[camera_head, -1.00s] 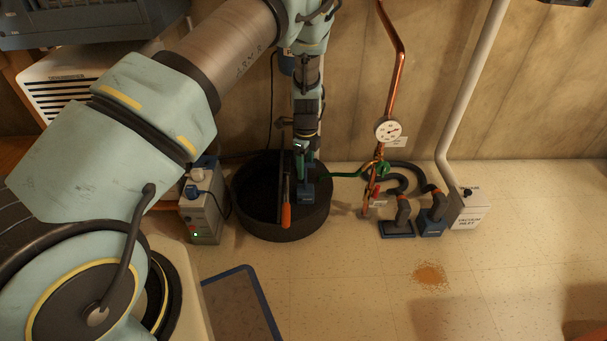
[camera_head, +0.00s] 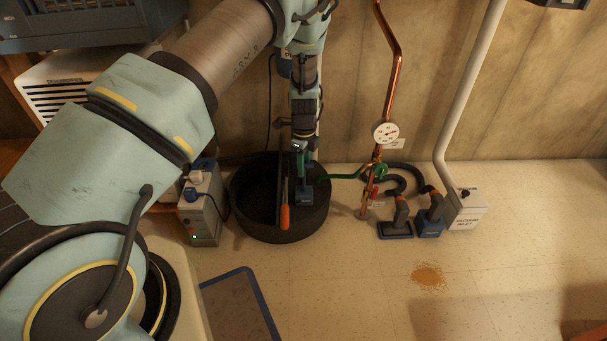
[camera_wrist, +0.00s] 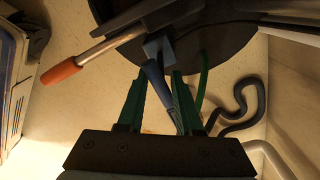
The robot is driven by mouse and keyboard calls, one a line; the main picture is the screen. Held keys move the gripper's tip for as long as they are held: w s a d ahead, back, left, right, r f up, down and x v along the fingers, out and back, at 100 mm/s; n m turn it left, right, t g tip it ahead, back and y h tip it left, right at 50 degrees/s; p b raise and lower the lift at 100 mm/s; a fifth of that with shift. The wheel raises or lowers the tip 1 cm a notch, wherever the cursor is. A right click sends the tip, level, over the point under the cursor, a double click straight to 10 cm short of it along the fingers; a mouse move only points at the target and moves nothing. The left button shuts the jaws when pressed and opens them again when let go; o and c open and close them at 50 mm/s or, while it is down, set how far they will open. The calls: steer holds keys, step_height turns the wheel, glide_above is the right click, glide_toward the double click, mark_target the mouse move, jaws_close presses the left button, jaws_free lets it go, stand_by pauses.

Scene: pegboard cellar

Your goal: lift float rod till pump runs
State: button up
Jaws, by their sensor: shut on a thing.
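My gripper (camera_wrist: 158,76) points down over the round black basin, its two green fingers either side of a slim blue rod (camera_wrist: 155,75). The fingers are shut on this rod. The rod leads to a blue block (camera_wrist: 153,48), which also shows low in the basin (camera_head: 305,197). I cannot tell whether the block touches the basin floor. In the head view my gripper (camera_head: 301,160) hangs above the block. A metal bar with an orange end (camera_head: 285,217) lies across the basin beside it. The orange end shows at the left of the wrist view (camera_wrist: 61,73).
The black basin (camera_head: 281,236) stands on the tiled floor. A grey box (camera_head: 204,217) with a green light is at its left. A copper pipe (camera_head: 391,80) with a gauge (camera_head: 385,132), hoses and a vacuum inlet box (camera_head: 467,210) stand at its right.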

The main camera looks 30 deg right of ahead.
steer(key=shift+r+p, duration=0.95)
steer(key=shift+r, duration=0.45)
stand_by(1.0)
steer(key=o, duration=0.9)
steer(key=shift+r, duration=0.1)
